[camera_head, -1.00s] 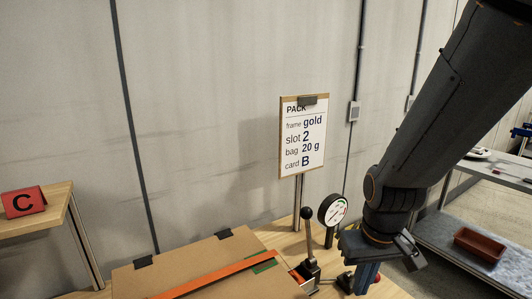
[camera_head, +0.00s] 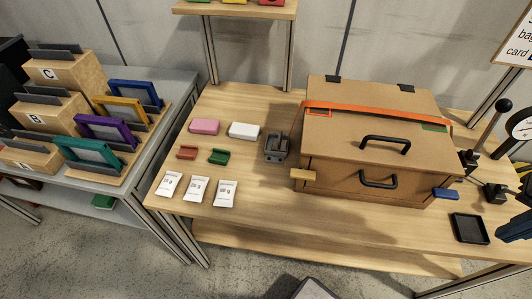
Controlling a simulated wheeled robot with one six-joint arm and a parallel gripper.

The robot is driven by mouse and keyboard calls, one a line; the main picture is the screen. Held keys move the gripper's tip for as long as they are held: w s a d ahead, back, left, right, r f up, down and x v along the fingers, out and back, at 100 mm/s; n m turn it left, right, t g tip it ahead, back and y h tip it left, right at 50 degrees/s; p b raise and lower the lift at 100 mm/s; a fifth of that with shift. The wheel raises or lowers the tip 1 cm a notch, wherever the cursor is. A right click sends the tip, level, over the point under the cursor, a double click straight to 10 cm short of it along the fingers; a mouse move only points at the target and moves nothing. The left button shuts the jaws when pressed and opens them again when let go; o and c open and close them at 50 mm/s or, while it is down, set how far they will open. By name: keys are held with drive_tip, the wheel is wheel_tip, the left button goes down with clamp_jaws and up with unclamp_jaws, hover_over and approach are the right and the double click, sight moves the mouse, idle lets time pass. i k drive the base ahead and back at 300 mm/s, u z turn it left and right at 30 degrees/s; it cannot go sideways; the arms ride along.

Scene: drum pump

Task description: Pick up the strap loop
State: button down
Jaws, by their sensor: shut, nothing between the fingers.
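An orange strap (camera_head: 385,111) lies across the lid of the brown case (camera_head: 345,160), from a red-outlined patch (camera_head: 318,113) at the left to a green patch (camera_head: 435,127) at the right. Its right end runs down past the lid's right edge. I cannot make out a separate loop on it. My gripper (camera_head: 513,226) shows only in part at the right picture edge, as dark blue pieces. It is shut and empty, to the right of the case and apart from the strap.
A black-knobbed lever (camera_head: 495,112) and a gauge (camera_head: 522,127) stand right of the case. A black tray (camera_head: 470,228) lies before them. Pouches (camera_head: 197,189) and small coloured blocks (camera_head: 204,126) lie left. A rack of coloured frames (camera_head: 102,131) stands further left.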

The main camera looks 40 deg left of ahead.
sight(278, 145)
drive_tip(key=u, duration=0.35)
drive_tip(key=i, duration=0.35)
drive_tip(key=u, duration=0.4)
drive_tip(key=k, duration=0.9)
drive_tip(key=u, duration=0.95)
drive_tip(key=i, duration=0.45)
drive_tip(key=z, duration=0.05)
